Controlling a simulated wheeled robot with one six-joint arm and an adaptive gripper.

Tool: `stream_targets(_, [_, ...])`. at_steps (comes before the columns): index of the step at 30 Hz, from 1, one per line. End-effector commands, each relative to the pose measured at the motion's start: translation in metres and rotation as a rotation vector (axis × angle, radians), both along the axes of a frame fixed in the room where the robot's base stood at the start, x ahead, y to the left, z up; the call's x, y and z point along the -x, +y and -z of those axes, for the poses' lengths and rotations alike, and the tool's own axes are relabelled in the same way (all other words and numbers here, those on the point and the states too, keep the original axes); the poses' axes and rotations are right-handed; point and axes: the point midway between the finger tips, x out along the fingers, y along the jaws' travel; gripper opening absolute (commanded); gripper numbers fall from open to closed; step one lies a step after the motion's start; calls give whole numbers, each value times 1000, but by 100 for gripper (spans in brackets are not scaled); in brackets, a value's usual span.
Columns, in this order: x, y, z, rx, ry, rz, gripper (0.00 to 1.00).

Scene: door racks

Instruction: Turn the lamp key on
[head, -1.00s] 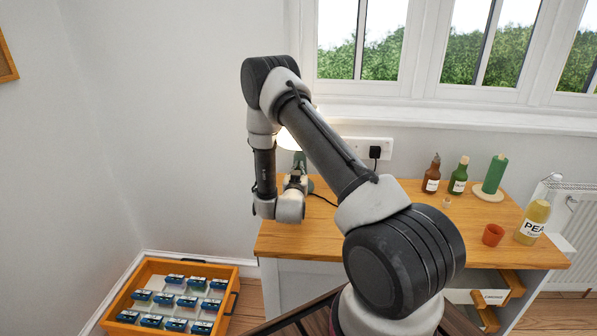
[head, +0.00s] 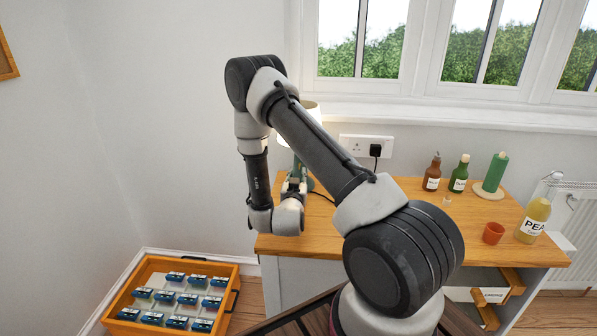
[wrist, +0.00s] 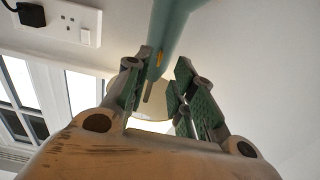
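The lamp has a cream shade (head: 312,109) and a green body (head: 308,184); my arm hides much of it. My gripper (head: 293,186) is low beside the lamp at the desk's left end. In the wrist view my gripper (wrist: 167,75) is open, its green-padded fingers apart. The lamp's teal stem (wrist: 172,28) runs down from the top toward the fingers, and the pale shade (wrist: 155,108) shows behind them. A thin grey rod (wrist: 148,92), perhaps the lamp key, shows between the fingers, nearer the left one. I cannot tell whether a finger touches it.
A wall socket (head: 366,147) with a black plug is behind the desk (head: 400,235). Bottles (head: 432,173), a green candle (head: 495,172) and an orange cup (head: 493,233) stand to the right. An orange crate (head: 233,281) of blue items is on the floor at left.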

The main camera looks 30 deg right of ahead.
Motion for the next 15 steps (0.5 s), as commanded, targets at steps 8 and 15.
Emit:
stream_targets(8, [41, 29, 1, 1, 3, -2, 25])
stream_targets(15, [50, 34, 0, 0, 0, 0, 25])
